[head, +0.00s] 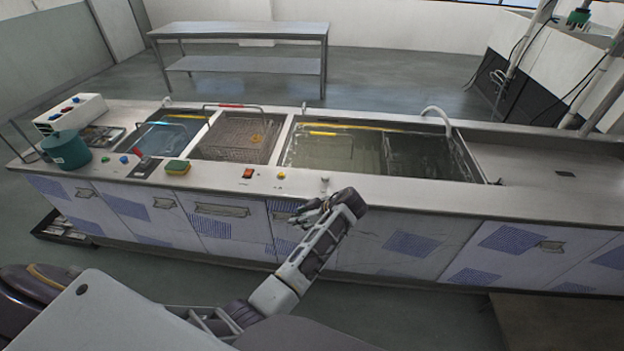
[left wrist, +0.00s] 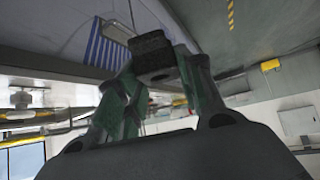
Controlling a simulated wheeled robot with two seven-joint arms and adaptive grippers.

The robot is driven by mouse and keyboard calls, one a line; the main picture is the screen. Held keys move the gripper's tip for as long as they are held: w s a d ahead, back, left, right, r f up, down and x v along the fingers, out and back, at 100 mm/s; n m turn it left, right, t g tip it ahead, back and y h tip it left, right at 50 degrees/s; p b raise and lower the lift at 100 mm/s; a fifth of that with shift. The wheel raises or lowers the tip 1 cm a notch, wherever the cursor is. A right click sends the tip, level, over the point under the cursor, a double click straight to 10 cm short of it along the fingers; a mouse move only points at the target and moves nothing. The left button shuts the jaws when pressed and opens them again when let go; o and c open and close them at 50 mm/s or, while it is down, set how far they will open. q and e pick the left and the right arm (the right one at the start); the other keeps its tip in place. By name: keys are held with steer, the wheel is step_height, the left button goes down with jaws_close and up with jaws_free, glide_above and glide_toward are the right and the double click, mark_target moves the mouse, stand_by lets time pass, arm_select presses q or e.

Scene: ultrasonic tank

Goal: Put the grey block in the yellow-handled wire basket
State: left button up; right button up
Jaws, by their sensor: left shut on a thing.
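My left gripper (head: 307,211) is in front of the counter's front edge, near the cabinet doors. In the left wrist view its fingers (left wrist: 155,75) are closed on a dark grey block (left wrist: 152,50) at their tips. In the head view the block is too small to make out clearly. A yellow handle (head: 322,133) shows at the left of the large right-hand tank (head: 290,150), behind my gripper. The wire basket under that handle is hard to see in the tank. My right gripper is not in view.
A mesh basket with a red handle (head: 230,106) sits in the middle tank, and a blue handle (head: 158,123) shows in the left one. A sponge (head: 177,167), teal pot (head: 67,150) and switches stand on the counter. The counter's right end (head: 540,185) is mostly clear.

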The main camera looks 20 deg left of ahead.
arm_select(q)
steer(key=s+n+g, duration=0.2)
steer(key=s+n, duration=0.1)
steer(key=shift+a+r+n+g, duration=0.15)
steer(key=shift+r+n+g, duration=0.15)
steer(key=shift+r+g, duration=0.1)
